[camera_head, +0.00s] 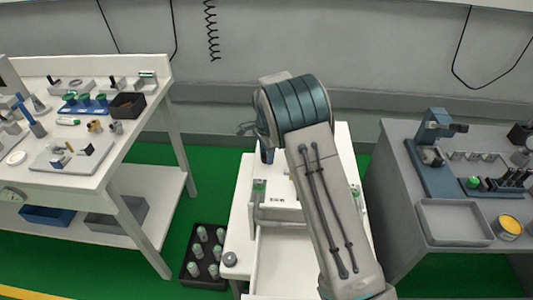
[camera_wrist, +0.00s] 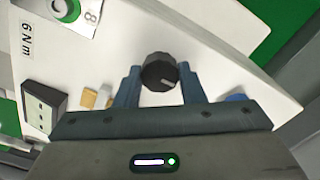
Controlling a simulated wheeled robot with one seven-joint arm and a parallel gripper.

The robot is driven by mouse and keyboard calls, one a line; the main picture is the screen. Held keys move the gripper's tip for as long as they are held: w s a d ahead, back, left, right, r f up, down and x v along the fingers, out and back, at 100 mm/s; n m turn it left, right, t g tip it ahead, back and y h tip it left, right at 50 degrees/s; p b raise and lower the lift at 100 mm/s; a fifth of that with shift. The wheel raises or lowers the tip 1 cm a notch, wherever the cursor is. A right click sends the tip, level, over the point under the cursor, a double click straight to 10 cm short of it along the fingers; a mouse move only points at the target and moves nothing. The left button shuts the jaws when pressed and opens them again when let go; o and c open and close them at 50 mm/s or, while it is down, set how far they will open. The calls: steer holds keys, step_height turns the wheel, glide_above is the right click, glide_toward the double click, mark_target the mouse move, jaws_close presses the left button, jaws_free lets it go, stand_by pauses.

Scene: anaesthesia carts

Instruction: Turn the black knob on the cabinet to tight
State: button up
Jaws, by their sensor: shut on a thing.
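The black knob (camera_wrist: 159,72) shows in the wrist view, with a light pointer mark on its face. My gripper (camera_wrist: 160,80) has its two blue-grey fingers on either side of the knob, shut on it. The white cabinet (camera_wrist: 205,60) surface lies behind the knob. In the head view the white cabinet (camera_head: 240,225) stands in the middle. There my arm covers much of the cabinet, and the knob and my fingertips are hidden.
A white label reading "6 Nm" (camera_wrist: 27,38) and a green-ringed part (camera_wrist: 65,8) are at upper left in the wrist view. A white bench (camera_head: 150,190) stands left, a grey cabinet (camera_head: 395,180) right. A black crate (camera_head: 205,283) of bottles sits on the green floor.

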steer(key=o, duration=1)
steer(key=shift+r, duration=0.1)
step_height(320, 180, up, 14)
steer(key=shift+f, duration=0.15)
